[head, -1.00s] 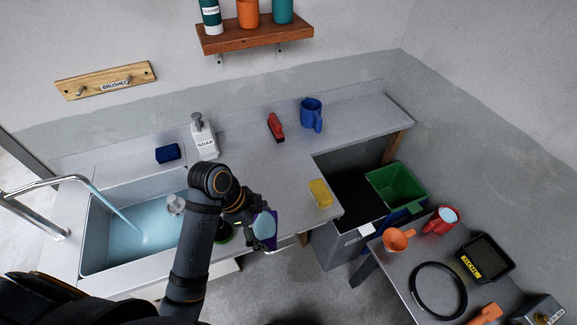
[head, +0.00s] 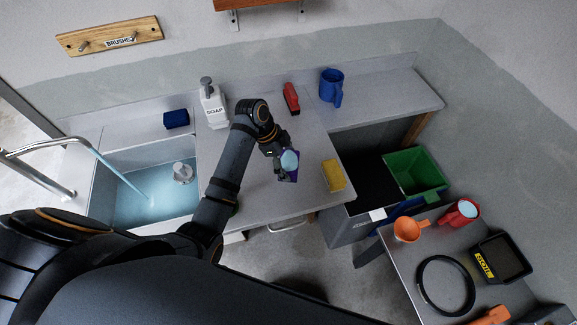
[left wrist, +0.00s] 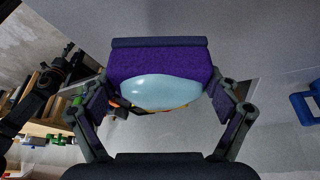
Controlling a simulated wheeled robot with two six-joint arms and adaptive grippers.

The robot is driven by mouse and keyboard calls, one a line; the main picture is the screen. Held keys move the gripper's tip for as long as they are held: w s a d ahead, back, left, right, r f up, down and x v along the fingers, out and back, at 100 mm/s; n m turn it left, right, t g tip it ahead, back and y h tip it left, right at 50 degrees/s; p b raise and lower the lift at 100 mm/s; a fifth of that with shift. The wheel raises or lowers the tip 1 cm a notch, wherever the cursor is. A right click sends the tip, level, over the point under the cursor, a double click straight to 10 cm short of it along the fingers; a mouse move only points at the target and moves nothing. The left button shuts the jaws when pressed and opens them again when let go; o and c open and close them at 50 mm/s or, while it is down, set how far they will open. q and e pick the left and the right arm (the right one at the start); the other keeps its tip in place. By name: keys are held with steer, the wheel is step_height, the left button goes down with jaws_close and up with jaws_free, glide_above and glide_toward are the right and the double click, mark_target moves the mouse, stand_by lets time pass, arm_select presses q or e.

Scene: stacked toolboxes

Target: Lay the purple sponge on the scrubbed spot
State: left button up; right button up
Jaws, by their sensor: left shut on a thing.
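My left gripper (head: 281,156) is shut on the purple sponge (head: 293,176) and holds it over the grey counter (head: 258,205), left of the yellow sponge. In the left wrist view the purple sponge (left wrist: 160,62) sits between the two fingers, with a pale blue glossy patch on its near side. That patch also faces the camera in the head view. I cannot make out a scrubbed spot on the counter; my arm and the sponge hide part of it. My right gripper is not in view.
A yellow sponge (head: 333,176) lies right of my gripper near the counter edge. A red brush-like item (head: 291,98), a blue mug (head: 331,88), a soap bottle (head: 213,105) and a dark blue sponge (head: 176,119) stand behind. The sink (head: 102,185) is left, with water running.

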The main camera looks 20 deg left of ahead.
mark_target(288, 167)
arm_select(q)
steer(key=shift+w+f, duration=0.2)
steer(key=shift+f, duration=0.1)
steer(key=shift+w+f, duration=0.2)
steer(key=shift+f, duration=0.05)
step_height(288, 167, down, 3)
steer(key=shift+w+f+p, duration=0.1)
steer(key=shift+w+p, duration=0.05)
steer(key=shift+p, duration=0.7)
steer(key=shift+f, duration=0.25)
steer(key=o, duration=0.9)
steer(key=shift+c, duration=0.2)
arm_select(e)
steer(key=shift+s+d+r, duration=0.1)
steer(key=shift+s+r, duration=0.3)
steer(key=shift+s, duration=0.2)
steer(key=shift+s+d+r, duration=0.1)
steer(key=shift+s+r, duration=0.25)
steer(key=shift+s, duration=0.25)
